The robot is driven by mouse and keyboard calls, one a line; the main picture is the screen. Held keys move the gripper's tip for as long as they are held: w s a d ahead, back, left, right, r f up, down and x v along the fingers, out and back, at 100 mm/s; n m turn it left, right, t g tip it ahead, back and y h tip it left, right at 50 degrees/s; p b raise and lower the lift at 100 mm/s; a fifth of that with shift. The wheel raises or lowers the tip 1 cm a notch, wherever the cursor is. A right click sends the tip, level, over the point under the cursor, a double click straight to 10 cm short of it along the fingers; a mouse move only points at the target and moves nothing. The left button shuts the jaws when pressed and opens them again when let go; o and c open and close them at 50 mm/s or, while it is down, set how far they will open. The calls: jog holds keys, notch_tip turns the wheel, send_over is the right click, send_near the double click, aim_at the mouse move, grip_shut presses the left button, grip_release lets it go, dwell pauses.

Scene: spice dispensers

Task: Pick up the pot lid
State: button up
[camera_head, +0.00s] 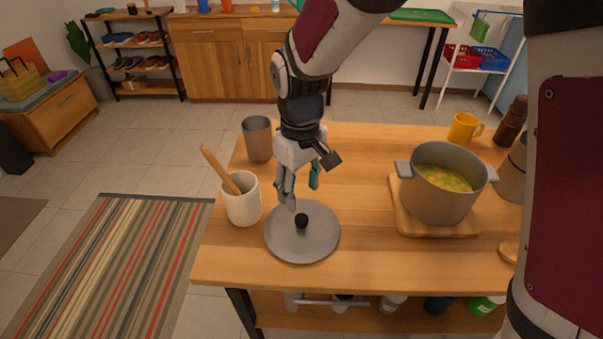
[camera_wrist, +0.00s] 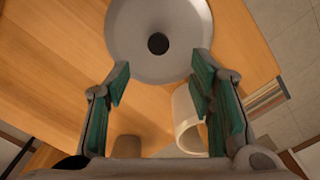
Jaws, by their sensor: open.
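The pot lid (camera_head: 290,243) is a flat grey disc with a round black knob (camera_head: 301,220) at its centre. It lies on the wooden table near the front left. In the wrist view the lid (camera_wrist: 187,27) is at the top middle, with its knob (camera_wrist: 158,43) beyond the fingertips. My gripper (camera_head: 302,190) is above the table, just behind the lid and higher than it. In the wrist view my gripper (camera_wrist: 158,75) has its green-padded fingers spread wide, with nothing between them. The knob is untouched.
A cream crock (camera_head: 242,206) with a wooden utensil stands close left of the lid; it also shows by the right finger in the wrist view (camera_wrist: 187,118). A grey cup (camera_head: 257,140) stands behind it. A pot of soup (camera_head: 437,200) sits on a board (camera_head: 436,231) at the right. Table between is clear.

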aim_at(302, 218)
notch_tip(302, 218, down, 10)
jog(key=shift+d+b, duration=0.1)
jog(key=shift+b, duration=0.4)
grip_shut()
